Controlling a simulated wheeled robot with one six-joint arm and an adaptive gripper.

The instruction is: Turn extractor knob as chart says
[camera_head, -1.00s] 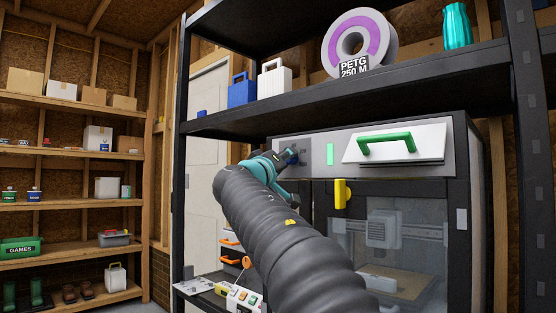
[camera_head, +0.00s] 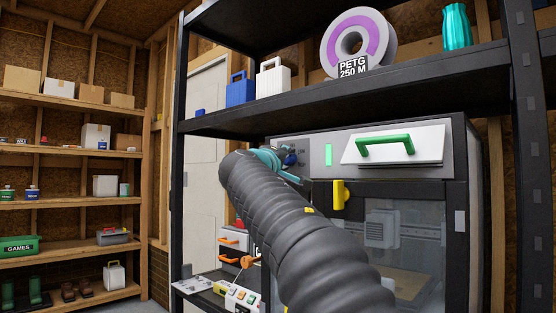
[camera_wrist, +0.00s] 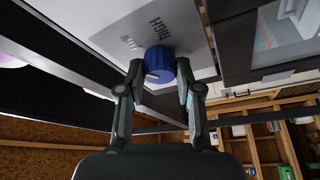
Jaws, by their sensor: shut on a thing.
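The extractor knob (camera_wrist: 160,64) is blue and round, on the pale panel of the printer enclosure. My gripper (camera_wrist: 159,70) is shut on it, one finger on each side. In the wrist view the printed word HIGH (camera_wrist: 158,27) lies just beyond the knob, and another word beside it is hard to read. In the head view the knob (camera_head: 290,158) is small, at the panel's left, partly covered by my gripper (camera_head: 284,162). I cannot tell exactly where its pointer stands. No chart is readable in either view.
The printer enclosure (camera_head: 460,155) has a green handle (camera_head: 386,145) and a yellow latch (camera_head: 340,197) right of the knob. A shelf above holds a spool (camera_head: 350,40) labelled PETG 250 M. A white sheet (camera_head: 197,286) lies low at the left, unreadable.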

